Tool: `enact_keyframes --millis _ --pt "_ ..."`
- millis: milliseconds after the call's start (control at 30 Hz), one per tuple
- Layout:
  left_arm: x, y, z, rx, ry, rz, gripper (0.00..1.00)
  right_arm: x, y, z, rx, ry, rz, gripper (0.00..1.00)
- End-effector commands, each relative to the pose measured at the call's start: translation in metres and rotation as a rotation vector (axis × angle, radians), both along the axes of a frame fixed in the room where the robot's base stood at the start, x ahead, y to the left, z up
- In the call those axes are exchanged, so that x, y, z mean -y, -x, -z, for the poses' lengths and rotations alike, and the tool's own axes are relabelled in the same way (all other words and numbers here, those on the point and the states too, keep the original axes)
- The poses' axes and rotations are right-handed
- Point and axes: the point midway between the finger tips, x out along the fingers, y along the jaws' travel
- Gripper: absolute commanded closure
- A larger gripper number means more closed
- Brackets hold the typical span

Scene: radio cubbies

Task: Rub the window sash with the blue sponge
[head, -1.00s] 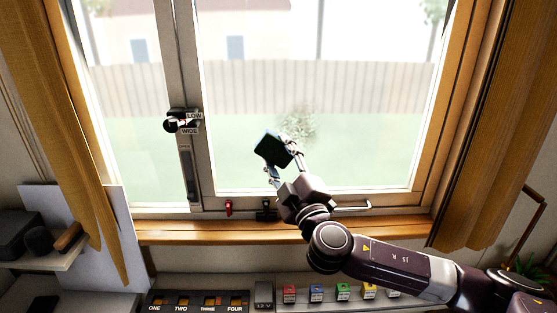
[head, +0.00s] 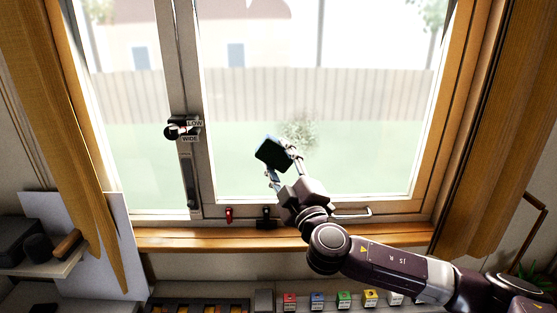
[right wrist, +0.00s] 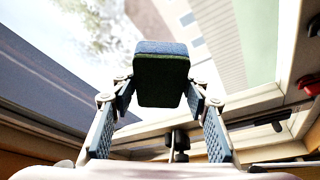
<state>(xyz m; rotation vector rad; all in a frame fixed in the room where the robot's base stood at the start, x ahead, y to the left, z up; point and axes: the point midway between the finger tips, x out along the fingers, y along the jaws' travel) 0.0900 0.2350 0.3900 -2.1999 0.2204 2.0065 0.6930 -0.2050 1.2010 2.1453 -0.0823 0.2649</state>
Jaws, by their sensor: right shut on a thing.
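The blue sponge (head: 273,152) is held up in front of the right window pane, and its near face looks dark. My right gripper (head: 284,167) is shut on it. In the right wrist view the sponge (right wrist: 162,72) sits between the two fingers of my right gripper (right wrist: 160,97), with a dark blue top and a dark face. The window sash (head: 207,130) is a pale frame around the pane. The sponge appears over the glass, above the bottom rail; I cannot tell whether it touches. A grey-green smudge-like patch or bush (head: 300,132) shows just right of the sponge. My left gripper is not in view.
A black latch (head: 177,130) with LOW and WIDE labels sits on the left sash post. A red clip (head: 229,215) and a metal handle (head: 352,213) are on the bottom rail. Coloured small boxes (head: 343,299) line the shelf below. Curtains (head: 80,150) hang at both sides.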

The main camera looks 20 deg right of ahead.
Motion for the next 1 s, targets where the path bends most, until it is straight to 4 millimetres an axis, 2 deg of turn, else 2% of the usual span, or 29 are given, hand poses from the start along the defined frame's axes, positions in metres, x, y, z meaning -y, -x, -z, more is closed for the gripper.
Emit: enact_keyframes --millis 867,1000 --pt "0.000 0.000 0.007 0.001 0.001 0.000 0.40 0.004 -0.016 0.000 0.001 0.000 -0.001 0.66" --pt "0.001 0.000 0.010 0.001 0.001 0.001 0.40 0.012 -0.014 0.002 -0.001 0.001 0.001 0.66"
